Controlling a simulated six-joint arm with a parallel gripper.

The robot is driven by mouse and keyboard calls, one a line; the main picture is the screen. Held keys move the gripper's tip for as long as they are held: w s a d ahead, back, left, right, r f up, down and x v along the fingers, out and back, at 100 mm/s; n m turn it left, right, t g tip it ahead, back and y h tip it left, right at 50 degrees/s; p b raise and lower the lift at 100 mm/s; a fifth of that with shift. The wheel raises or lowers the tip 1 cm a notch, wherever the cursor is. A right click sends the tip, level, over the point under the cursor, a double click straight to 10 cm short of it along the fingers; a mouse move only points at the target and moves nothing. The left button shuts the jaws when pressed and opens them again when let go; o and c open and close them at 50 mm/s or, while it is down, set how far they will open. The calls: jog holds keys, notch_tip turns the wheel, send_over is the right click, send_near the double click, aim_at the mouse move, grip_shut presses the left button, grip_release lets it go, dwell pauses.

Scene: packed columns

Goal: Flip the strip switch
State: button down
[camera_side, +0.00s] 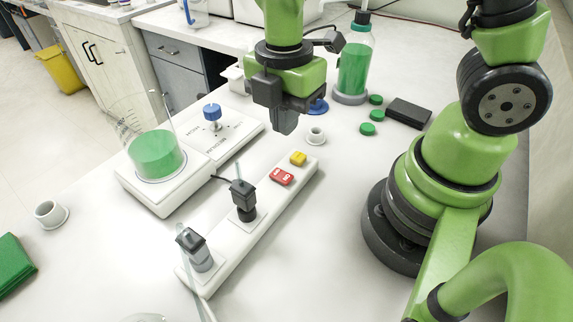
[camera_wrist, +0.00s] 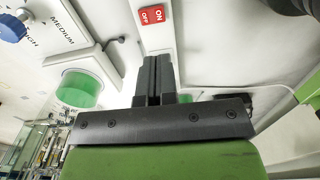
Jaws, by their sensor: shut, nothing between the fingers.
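The white power strip (camera_side: 262,203) lies diagonally on the bench, with black plugs (camera_side: 243,193) in its nearer part. Its red rocker switch (camera_side: 281,176) sits towards the far end, beside a small yellow part (camera_side: 298,158). In the wrist view the red switch (camera_wrist: 152,15) shows at the top edge, marked ON and OFF; which side is pressed I cannot tell. My gripper (camera_side: 286,128) is shut and empty. It points down above the bench near the strip's far end, apart from the switch. Its fingers (camera_wrist: 153,68) show together in the wrist view.
A hotplate (camera_side: 150,188) with a flask of green liquid (camera_side: 156,152) and a blue knob (camera_side: 212,112) stands left of the strip. A small white cup (camera_side: 315,136), green caps (camera_side: 368,129), a black box (camera_side: 409,112) and a green bottle (camera_side: 354,66) stand beyond the strip.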

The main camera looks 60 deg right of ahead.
aim_at(280, 175)
notch_tip(280, 175, down, 10)
jog(key=shift+s+f, duration=0.1)
jog(key=shift+f, duration=0.15)
jog(key=shift+f, duration=0.15)
dwell(0.6)
jog(key=shift+w+r, duration=0.3)
jog(key=shift+w, duration=0.45)
jog(key=shift+r, duration=0.1)
notch_tip(280, 175, up, 14)
jog(key=shift+s, duration=0.2)
dwell(0.4)
